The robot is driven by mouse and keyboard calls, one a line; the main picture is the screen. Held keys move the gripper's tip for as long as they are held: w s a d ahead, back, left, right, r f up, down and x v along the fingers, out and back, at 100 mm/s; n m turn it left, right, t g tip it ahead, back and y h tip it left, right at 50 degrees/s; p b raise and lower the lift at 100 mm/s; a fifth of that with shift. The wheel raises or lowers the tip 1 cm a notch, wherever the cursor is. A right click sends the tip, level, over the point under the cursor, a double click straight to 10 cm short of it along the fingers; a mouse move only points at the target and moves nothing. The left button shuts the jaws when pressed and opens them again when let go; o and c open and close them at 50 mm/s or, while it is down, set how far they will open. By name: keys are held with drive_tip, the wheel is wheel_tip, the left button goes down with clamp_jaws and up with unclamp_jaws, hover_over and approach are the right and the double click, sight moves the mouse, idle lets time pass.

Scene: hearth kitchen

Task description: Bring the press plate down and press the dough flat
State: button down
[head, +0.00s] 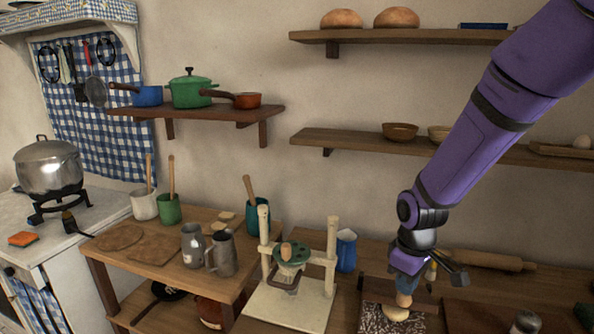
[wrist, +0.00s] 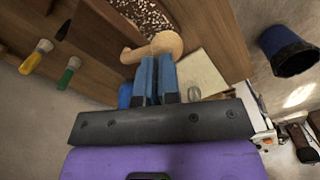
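The press (head: 331,270) is a cream frame with two upright posts on a pale base slab. Its round green plate (head: 291,254), with a wooden knob on top, sits raised between the posts. A dark curved bar shows below the plate. I cannot make out dough on the base. My gripper (head: 404,298) points down to the right of the press, apart from it. Its blue fingers (wrist: 157,70) are close together at a tan rounded thing (wrist: 166,44), which also shows below them in the head view (head: 396,313). I cannot tell whether they grip it.
The tan thing is over a dark speckled board (head: 373,319). A blue jug (head: 346,250) stands behind the press and a rolling pin (head: 487,260) lies at the back right. Metal jugs (head: 222,254) stand on the wooden table at left. Shelves (head: 352,142) run along the wall.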

drive_tip(key=shift+s+a+f, duration=0.15)
drive_tip(key=shift+s+f, duration=0.3)
drive_tip(key=shift+f, duration=0.25)
drive_tip(key=shift+s+a+f, duration=0.15)
drive_tip(key=shift+s+f, duration=0.3)
drive_tip(key=shift+f, duration=0.25)
drive_tip(key=shift+s+a+f, duration=0.15)
drive_tip(key=shift+s+f, duration=0.3)
drive_tip(key=shift+f, duration=0.25)
idle(2.5)
drive_tip(key=shift+s+a+f, duration=0.1)
drive_tip(key=shift+s+f, duration=0.25)
drive_tip(key=shift+f, duration=0.4)
drive_tip(key=shift+s+a+f, duration=0.1)
drive_tip(key=shift+s+f, duration=0.2)
drive_tip(key=shift+f, duration=0.45)
idle(1.9)
